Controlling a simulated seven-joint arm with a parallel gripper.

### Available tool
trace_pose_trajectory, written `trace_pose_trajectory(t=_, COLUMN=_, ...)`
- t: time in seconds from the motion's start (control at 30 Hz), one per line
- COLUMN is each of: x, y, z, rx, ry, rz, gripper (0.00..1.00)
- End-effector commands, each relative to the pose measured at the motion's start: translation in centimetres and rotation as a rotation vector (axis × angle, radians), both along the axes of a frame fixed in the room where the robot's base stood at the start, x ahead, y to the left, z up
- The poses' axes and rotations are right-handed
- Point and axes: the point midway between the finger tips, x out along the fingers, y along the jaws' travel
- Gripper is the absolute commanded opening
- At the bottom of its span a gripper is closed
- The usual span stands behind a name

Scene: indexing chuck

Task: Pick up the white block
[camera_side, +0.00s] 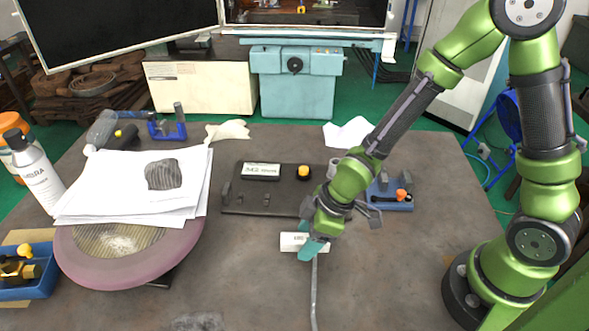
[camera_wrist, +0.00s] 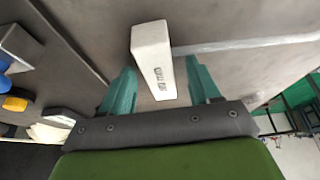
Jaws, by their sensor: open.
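The white block (camera_side: 291,242) lies on the table in the side view, with dark lettering on it. My gripper (camera_side: 313,249) is directly at its right part, pointing down, and its teal fingers hide part of the block. In the wrist view the block (camera_wrist: 153,55) shows between the two spread teal fingers, with a gap on each side. The gripper is open and holds nothing. I cannot tell the exact height of the fingertips over the table.
A dark fixture plate (camera_side: 235,200) with a white labelled piece (camera_side: 261,171) and a yellow knob (camera_side: 303,172) stands behind the block. A blue holder (camera_side: 393,203) is to the right. Papers (camera_side: 100,190) cover a round stand at left. A thin grey strip (camera_side: 314,290) runs toward the front.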

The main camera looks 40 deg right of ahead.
Motion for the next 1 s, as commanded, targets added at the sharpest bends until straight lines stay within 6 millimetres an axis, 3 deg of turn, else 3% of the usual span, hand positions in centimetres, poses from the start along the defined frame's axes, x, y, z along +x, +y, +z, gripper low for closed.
trace_pose_trajectory(t=0.17, x=-0.01, y=-0.01, z=0.00, rx=0.000, ry=0.000, rz=0.000, gripper=0.62)
trace_pose_trajectory(t=0.57, x=0.00, y=0.00, z=0.01, rx=0.000, ry=0.000, rz=0.000, gripper=0.00)
trace_pose_trajectory(t=1.0, x=0.15, y=0.00, z=0.85, rx=0.001, ry=-0.006, rz=-0.001, gripper=0.00)
